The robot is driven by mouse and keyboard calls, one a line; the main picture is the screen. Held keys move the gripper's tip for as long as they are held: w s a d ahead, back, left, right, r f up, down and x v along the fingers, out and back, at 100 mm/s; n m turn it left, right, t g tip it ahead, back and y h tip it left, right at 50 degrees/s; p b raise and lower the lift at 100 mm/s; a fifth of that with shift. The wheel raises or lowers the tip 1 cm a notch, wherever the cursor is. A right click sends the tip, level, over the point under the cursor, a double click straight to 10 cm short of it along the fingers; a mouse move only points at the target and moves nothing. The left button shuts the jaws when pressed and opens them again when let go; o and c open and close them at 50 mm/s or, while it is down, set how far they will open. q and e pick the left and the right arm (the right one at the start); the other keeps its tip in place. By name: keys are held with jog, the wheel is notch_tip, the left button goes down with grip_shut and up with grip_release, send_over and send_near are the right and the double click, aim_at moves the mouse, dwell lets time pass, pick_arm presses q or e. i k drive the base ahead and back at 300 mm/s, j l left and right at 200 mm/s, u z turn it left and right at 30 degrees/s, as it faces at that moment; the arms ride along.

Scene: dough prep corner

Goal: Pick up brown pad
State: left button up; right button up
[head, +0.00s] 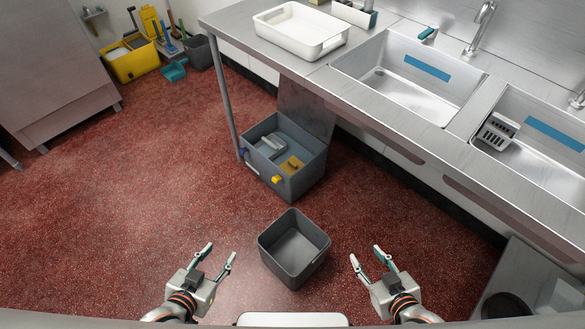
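A tan-brown pad (291,165) lies inside the open grey box (302,181) on the floor under the counter's left end. It sits in the box's right part, beside grey items. My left gripper (222,251) is open and empty over the floor, well below and left of the box in the picture. My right gripper (366,253) is open and empty, below and right of the box. Both grippers are apart from the pad.
An empty dark grey bin (294,257) stands on the red floor between my grippers. The steel counter (310,77) with sinks overhangs at upper right, and its leg (224,90) stands left of the box. A yellow mop bucket (132,64) is far left. The left floor is clear.

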aim_at(291, 166)
jog(key=u, duration=0.9)
jog(key=i+j+u, duration=0.1)
jog(key=i+u, duration=0.4)
jog(key=i, duration=1.8)
jog(key=i+z, duration=0.35)
jog(key=i+j+z, duration=0.35)
jog(key=i, duration=0.15)
jog(key=l+z, duration=0.1)
jog(key=z, duration=3.05)
jog(key=j+z, duration=0.15)
jog(key=z, duration=0.5)
jog(key=i+j, duration=0.05)
